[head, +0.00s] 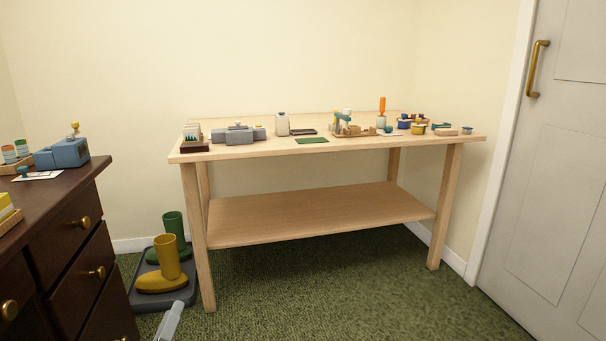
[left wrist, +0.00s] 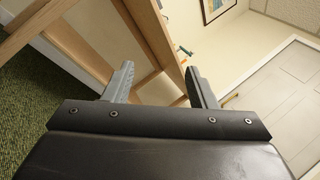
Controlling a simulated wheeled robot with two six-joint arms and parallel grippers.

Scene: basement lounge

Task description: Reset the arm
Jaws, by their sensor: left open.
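My left gripper (left wrist: 160,88) shows in the left wrist view with its two grey fingers apart and nothing between them. In the head view, part of my left gripper (head: 170,322) shows at the bottom edge, low over the carpet, in front of the boot tray. It is well apart from the wooden workbench (head: 330,147). My right gripper is in neither view.
The workbench holds several small items along its top, with a bare lower shelf (head: 320,214). A dark dresser (head: 60,240) stands at left. Yellow boots (head: 165,265) and green boots (head: 174,228) stand on a grey tray (head: 145,300). A white door (head: 550,180) is at right. Carpet in front is clear.

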